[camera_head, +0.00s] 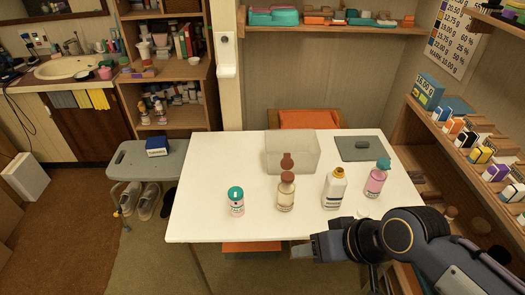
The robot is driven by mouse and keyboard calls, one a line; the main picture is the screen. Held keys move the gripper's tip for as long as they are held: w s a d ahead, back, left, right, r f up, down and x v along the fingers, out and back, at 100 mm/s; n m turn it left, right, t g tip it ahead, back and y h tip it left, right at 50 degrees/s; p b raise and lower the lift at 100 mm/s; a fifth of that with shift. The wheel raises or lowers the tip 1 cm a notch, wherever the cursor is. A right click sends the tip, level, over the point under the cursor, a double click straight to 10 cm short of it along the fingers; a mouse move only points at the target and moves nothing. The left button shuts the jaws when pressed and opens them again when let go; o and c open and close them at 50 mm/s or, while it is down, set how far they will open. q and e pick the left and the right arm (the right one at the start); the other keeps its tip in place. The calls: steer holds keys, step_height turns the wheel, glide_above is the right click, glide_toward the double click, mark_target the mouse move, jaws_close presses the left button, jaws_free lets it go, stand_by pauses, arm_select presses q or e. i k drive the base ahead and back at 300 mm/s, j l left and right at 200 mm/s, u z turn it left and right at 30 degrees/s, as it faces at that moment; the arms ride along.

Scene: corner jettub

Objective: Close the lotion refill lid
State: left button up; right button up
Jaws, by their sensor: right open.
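A cream bottle (286,196) with a brown top stands upright near the middle of the white table (205,170). It looks like the lotion refill. A round brown lid (287,160) stands up above its neck, tilted open, in front of the clear bin. My right gripper (318,246) is at the front edge of the table, nearer to me than the bottle and a little to its right. It is open, appears empty and is apart from the bottle. My left gripper is not in view.
A teal-lidded bottle (236,206) stands left of the cream bottle. Behind are a clear bin (305,150) and grey mat (350,154). The table's left side is clear.

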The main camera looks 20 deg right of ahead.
mark_target(287, 163)
steer(key=i+l, duration=0.1)
steer(key=l, duration=0.4)
steer(key=i+l, duration=0.1)
steer(key=l, duration=0.35)
steer(key=i+l, duration=0.15)
steer(key=l, duration=0.35)
